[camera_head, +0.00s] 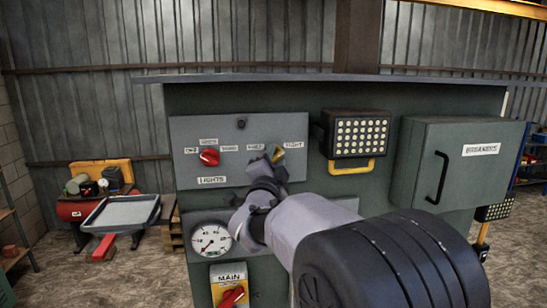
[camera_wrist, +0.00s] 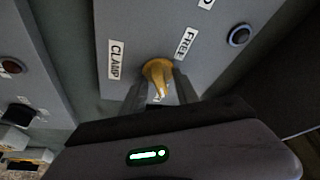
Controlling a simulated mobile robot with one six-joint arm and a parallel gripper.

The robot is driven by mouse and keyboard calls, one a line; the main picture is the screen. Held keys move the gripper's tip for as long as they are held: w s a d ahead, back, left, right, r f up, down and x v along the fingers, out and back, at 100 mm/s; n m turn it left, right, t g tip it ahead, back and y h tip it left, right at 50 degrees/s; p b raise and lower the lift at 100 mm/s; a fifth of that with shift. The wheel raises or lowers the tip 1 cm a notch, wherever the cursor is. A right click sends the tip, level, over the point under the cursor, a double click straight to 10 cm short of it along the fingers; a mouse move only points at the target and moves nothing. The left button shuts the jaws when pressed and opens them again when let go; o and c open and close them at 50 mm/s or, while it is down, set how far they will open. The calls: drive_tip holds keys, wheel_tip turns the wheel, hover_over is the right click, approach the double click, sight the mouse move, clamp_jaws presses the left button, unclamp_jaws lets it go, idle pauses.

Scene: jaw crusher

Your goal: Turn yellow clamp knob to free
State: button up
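The yellow clamp knob (camera_wrist: 157,72) sits on a grey panel between the labels CLAMP (camera_wrist: 116,60) and FREE (camera_wrist: 186,43). In the head view the yellow knob (camera_head: 279,155) is on the right half of the panel, partly covered by my gripper (camera_head: 268,165). In the wrist view the two fingers of my gripper (camera_wrist: 162,92) stand on either side of the knob, close against it, and seem shut on it. The knob's lower part is partly hidden between the fingers.
A red knob (camera_head: 209,157) is left on the same panel (camera_head: 225,130). Below are a round gauge (camera_head: 210,240) and a red main switch (camera_head: 231,296). A lamp with a yellow handle (camera_head: 357,135) and a breaker box (camera_head: 465,165) project from the cabinet at right.

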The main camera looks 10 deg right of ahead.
clamp_jaws()
drive_tip(key=shift+f+b, duration=0.1)
drive_tip(key=shift+b, duration=0.25)
